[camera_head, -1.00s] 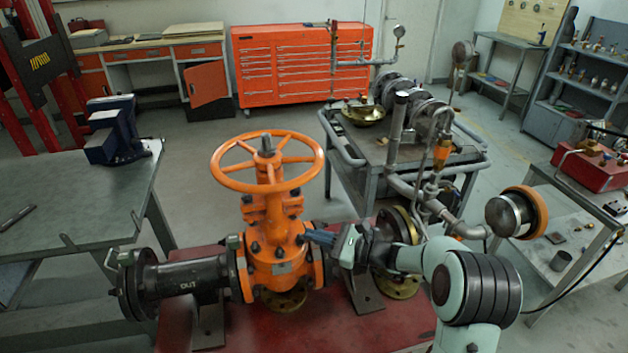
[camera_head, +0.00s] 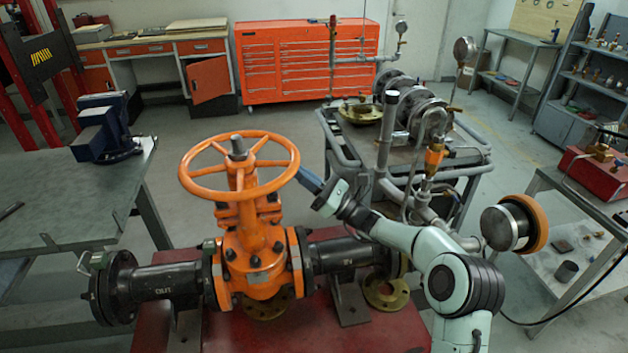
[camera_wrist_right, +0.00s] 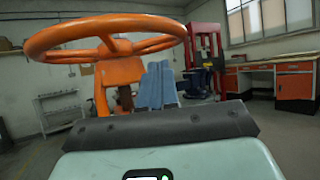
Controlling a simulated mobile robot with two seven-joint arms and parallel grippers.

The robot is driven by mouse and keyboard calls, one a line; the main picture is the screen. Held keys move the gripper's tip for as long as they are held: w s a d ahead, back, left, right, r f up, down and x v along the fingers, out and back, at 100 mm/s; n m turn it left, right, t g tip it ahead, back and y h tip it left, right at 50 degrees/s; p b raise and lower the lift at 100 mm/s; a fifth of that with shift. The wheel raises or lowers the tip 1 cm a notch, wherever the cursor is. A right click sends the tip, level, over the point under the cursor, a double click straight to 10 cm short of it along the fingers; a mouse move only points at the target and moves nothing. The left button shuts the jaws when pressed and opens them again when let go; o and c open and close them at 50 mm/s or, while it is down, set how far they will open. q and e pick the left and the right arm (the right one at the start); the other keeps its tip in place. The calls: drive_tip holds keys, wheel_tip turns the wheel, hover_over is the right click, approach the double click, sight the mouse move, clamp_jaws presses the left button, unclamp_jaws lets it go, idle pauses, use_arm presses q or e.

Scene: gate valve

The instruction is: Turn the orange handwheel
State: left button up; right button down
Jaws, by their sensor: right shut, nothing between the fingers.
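The orange handwheel (camera_head: 283,162) sits level on top of the orange gate valve (camera_head: 256,258), with a grey stem through its hub. My right gripper (camera_head: 307,178) is at the right side of the rim in the head view, with its blue fingers close to the rim; I cannot tell if they touch it. In the right wrist view the handwheel (camera_wrist_right: 160,24) fills the upper left, and the blue fingers (camera_wrist_right: 157,85) are together below its rim with nothing between them. My left gripper is not in view.
The valve is in a black pipe (camera_head: 172,283) above a red base (camera_head: 230,336). A grey table with a blue vise (camera_head: 105,128) stands at left. A cart with pipework (camera_head: 345,150) stands behind my right arm. Bare floor lies behind the handwheel.

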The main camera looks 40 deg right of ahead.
drive_tip(key=p+x, duration=0.1)
drive_tip(key=x, duration=0.7)
drive_tip(key=shift+w, duration=0.2)
drive_tip(key=shift+r+p, duration=0.15)
drive_tip(key=shift+p, duration=0.15)
